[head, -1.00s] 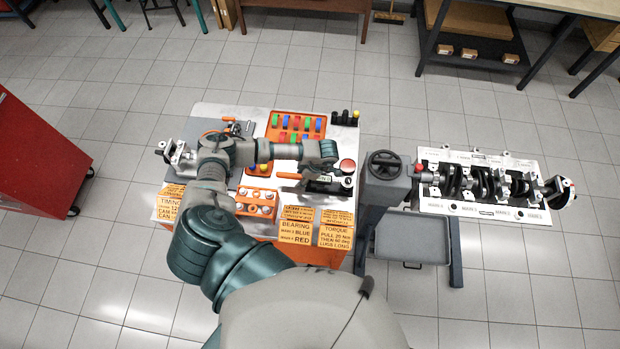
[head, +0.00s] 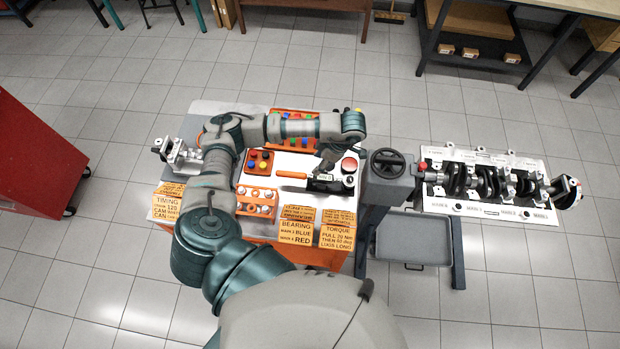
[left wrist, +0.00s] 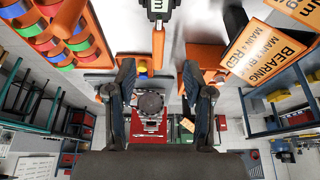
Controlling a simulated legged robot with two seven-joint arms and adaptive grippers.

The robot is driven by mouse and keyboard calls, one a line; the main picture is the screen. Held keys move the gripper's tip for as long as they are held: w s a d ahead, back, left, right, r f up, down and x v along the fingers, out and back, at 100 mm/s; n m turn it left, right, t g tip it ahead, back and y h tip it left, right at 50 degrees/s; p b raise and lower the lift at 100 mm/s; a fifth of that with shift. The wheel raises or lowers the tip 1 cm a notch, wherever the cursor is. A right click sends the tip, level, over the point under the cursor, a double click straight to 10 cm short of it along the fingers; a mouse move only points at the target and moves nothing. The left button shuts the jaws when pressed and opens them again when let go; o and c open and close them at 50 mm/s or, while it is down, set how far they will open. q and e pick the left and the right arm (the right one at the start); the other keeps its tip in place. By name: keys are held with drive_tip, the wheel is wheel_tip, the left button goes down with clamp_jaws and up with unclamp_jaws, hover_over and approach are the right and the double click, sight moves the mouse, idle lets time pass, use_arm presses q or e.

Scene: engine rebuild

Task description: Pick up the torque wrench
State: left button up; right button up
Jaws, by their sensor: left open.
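The torque wrench lies on the work table, with an orange handle (head: 292,174) and a dark head end to its right, partly covered by my left gripper (head: 328,162). In the left wrist view, the orange handle (left wrist: 158,45) runs down from a black display block (left wrist: 158,8) at the top edge. My left gripper (left wrist: 160,72) is open there, its two dark fingers apart, with nothing held between them. The handle shows ahead of the gap between the fingertips. I cannot tell whether the fingers touch anything. My right gripper is not in view.
An orange tray of coloured bearing shells (head: 282,142) and an orange holder with round parts (head: 257,201) are close by. A red button (head: 349,165) stands right of the wrench. Yellow note cards (head: 295,233) line the front. The engine block (head: 490,185) is at the right.

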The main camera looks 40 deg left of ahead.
use_arm(q)
wheel_tip(320, 180, up, 4)
drive_tip(key=r+t+h+b, duration=0.1)
drive_tip(key=t+h+b, duration=0.1)
drive_tip(key=h+b, duration=0.2)
hover_over(303, 174)
drive_tip(key=f+p, duration=0.1)
drive_tip(key=f, duration=0.9)
drive_tip(key=shift+w+d+f+p, duration=0.1)
drive_tip(key=shift+d+f+p, duration=0.1)
drive_tip(key=shift+f+p, duration=0.15)
drive_tip(key=f, duration=0.2)
drive_tip(key=f+p, duration=0.1)
drive_tip(key=f, duration=0.2)
drive_tip(key=shift+a+f, duration=0.3)
drive_tip(key=shift+a, duration=0.05)
drive_tip(key=shift+d, duration=0.15)
drive_tip(key=shift+c, duration=0.7)
clamp_jaws()
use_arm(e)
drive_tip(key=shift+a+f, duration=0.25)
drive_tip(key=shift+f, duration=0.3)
